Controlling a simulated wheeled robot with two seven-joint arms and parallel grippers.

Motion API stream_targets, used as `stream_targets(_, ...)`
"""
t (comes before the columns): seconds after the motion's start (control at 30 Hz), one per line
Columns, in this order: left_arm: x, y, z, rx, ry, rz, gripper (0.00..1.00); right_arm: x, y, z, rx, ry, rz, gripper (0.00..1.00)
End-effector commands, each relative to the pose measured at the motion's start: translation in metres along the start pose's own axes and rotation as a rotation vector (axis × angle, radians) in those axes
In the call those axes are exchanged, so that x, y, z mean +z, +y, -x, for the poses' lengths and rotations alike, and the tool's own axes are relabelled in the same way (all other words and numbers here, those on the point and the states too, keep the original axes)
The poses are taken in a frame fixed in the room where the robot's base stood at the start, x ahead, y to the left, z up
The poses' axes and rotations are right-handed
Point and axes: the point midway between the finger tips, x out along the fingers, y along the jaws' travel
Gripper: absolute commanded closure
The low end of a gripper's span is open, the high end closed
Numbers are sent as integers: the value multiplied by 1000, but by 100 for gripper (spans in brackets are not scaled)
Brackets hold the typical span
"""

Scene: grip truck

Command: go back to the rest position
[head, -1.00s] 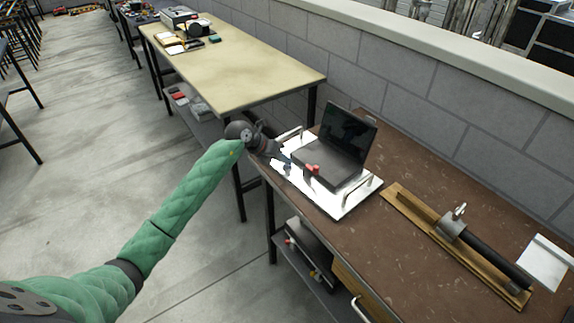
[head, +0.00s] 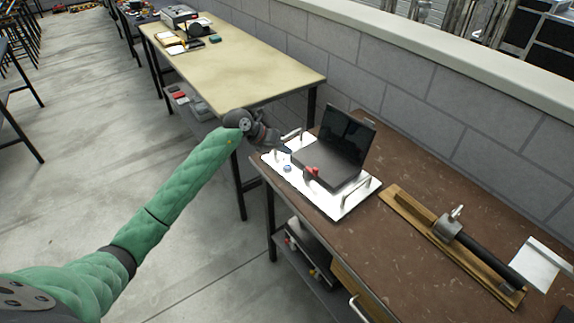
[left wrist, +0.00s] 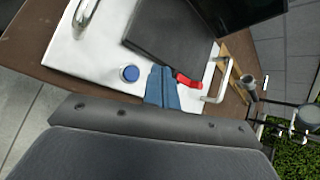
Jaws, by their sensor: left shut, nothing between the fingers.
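My left gripper (head: 286,149) is at the left edge of the white tray (head: 345,206), shut and empty. In the left wrist view its blue-grey fingers (left wrist: 162,86) are together, pointing over the tray. A small blue-capped item (head: 287,168) stands on the tray beside them; its round cap also shows in the left wrist view (left wrist: 130,73). A dark open laptop-like device (head: 325,162) sits on the tray, with a red item (head: 312,172) at its front edge. My right gripper is not in view.
The tray's metal handles (head: 355,189) stand up at its ends. The brown workbench (head: 400,245) also holds a wooden board with a clamped black rod (head: 485,255). A pale table (head: 235,75) stands behind.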

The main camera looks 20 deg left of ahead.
Motion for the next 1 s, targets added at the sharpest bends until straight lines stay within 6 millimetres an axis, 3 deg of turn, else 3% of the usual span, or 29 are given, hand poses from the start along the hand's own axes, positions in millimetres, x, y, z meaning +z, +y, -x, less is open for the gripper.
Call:
stream_targets(0.53,3,-4,4,-2,0,0,100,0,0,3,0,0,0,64)
stream_targets(0.63,1,-11,1,-32,-18,6,100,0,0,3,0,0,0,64)
stream_targets(0.77,-5,-42,-7,-156,-100,37,100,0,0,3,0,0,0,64)
stream_targets(0.87,-10,-78,-10,-307,-210,96,100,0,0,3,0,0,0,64)
stream_targets(1.0,-13,-123,2,-521,-389,228,100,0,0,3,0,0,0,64)
